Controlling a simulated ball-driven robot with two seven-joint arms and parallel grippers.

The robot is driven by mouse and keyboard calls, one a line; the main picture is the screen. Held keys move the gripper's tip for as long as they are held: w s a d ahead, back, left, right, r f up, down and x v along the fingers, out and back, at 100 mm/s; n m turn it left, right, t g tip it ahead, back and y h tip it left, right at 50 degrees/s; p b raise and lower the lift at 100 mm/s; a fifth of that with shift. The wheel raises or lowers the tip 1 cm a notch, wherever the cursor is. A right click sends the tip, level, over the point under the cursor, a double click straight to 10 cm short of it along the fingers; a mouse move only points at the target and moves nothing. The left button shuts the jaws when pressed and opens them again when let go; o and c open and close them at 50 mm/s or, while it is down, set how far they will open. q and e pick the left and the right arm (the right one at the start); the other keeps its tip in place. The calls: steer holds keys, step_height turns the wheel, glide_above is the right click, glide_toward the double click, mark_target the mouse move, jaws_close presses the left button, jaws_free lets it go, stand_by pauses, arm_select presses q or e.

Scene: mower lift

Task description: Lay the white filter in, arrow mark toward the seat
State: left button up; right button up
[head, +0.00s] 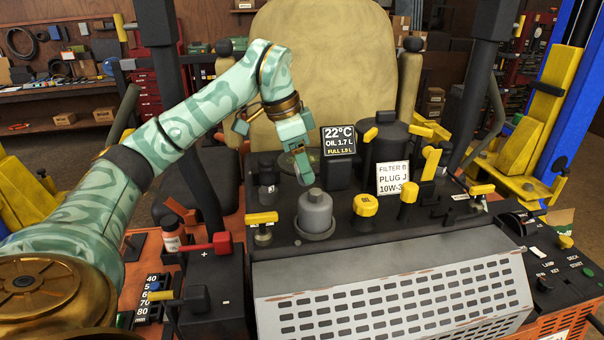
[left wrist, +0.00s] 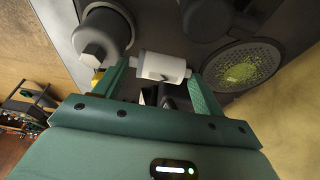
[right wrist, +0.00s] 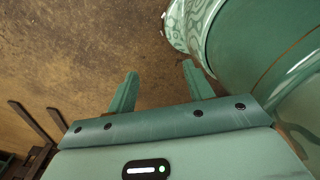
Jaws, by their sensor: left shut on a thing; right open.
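The white filter (left wrist: 162,67), a small cylinder with narrower ends, lies crosswise between the fingers of my left gripper (left wrist: 160,80), which is shut on it. I cannot make out its arrow mark. In the head view my left gripper (head: 298,172) points down over the dark panel, between the tan seat (head: 325,75) and a grey capped canister (head: 315,212); the filter is hidden there. The canister also shows left of the filter in the left wrist view (left wrist: 100,45). My right gripper (right wrist: 155,92) is open and empty over the brown floor, outside the head view.
A round mesh screen with green bits (left wrist: 240,72) lies right of the filter. A display (head: 339,140), a note reading FILTER B (head: 392,178) and yellow-capped fittings (head: 366,205) crowd the panel. A slotted metal cover (head: 395,300) fills the front.

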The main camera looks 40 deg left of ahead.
mark_target(301, 178)
arm_select(q)
steer(key=shift+w+a+f, duration=0.35)
steer(key=shift+w+f, duration=0.45)
steer(key=shift+w, duration=0.05)
steer(key=shift+s+a+f, duration=0.15)
steer(key=shift+a, duration=0.05)
step_height(301, 178, down, 3)
steer(key=shift+a+f+p, duration=0.15)
steer(key=shift+p, duration=0.25)
steer(key=shift+f, duration=0.35)
steer(key=o, duration=1)
steer(key=shift+c, duration=0.2)
arm_select(e)
steer(key=w, duration=0.2)
steer(key=shift+w+a+r+t, duration=0.3)
steer(key=shift+w+r, duration=0.1)
